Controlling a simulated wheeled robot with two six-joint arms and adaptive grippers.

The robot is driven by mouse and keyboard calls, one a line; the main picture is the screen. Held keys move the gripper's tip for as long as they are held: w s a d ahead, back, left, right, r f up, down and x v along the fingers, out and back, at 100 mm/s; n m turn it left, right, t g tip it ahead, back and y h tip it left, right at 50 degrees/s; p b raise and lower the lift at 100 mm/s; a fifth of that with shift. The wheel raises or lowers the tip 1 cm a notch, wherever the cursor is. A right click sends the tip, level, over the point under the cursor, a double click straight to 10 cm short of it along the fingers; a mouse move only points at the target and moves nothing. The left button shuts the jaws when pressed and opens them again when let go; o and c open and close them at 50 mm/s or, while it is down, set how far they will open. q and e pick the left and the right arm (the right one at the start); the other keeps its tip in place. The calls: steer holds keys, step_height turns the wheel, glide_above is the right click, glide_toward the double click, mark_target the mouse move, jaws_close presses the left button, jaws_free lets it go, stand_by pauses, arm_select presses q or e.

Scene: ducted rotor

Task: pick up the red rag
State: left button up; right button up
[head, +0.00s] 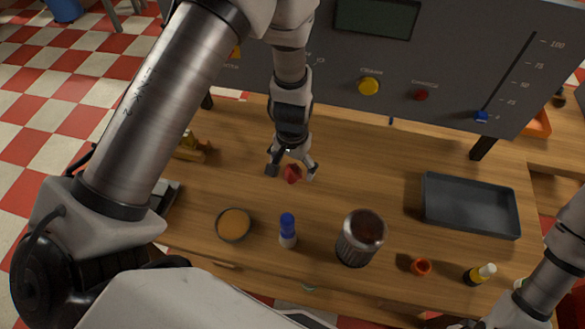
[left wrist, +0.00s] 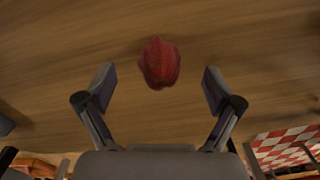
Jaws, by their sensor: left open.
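The red rag (head: 292,174) is a small crumpled lump on the wooden table, near the middle of the head view. In the left wrist view the rag (left wrist: 160,63) lies ahead of and between the fingertips, with clear space on both sides. My left gripper (head: 292,172) is open above the table, pointing down at the rag. Its spread fingers also show in the left wrist view (left wrist: 160,92), and nothing is between them in their grip. My right arm shows at the lower right of the head view, but I cannot make out its gripper.
A grey control panel (head: 450,60) stands behind the table. In front of the rag are a bowl (head: 234,224), a blue-capped bottle (head: 288,230) and a dark metal can (head: 358,240). A dark tray (head: 470,232) lies at right. The wood between rag and tray is mostly clear.

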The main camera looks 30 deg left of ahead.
arm_select(q)
steer(key=shift+f, duration=0.8)
steer(key=shift+w+f, duration=0.1)
steer(key=shift+w, duration=0.1)
steer(key=shift+c, duration=0.3)
steer(key=shift+s, duration=0.1)
steer(key=c, duration=1.3)
